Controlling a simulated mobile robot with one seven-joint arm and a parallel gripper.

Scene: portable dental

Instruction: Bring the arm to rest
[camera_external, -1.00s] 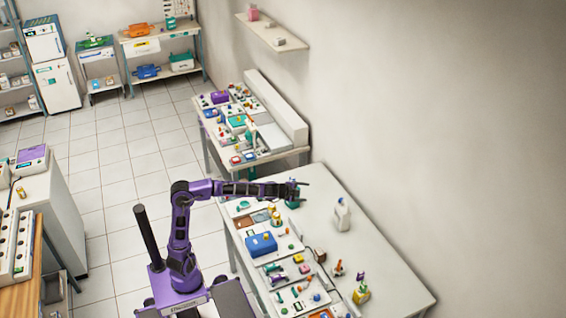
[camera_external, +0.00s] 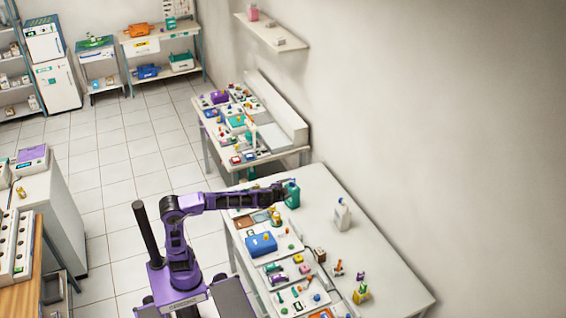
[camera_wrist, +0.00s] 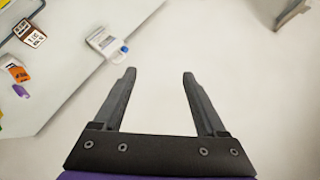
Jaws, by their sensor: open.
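My gripper (camera_wrist: 158,75) is open and empty in the wrist view, its two dark fingers apart with only a pale surface between them. In the outside view my gripper (camera_external: 282,188) is small, at the end of my purple arm, beside a green bottle (camera_external: 292,194) near the far end of the white table (camera_external: 385,265). I cannot tell there whether it touches the bottle. My arm is bent at the elbow and reaches right over the table's far left part.
A blue box (camera_external: 261,245) and several small items line the table's left side. The table's right part is mostly clear.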

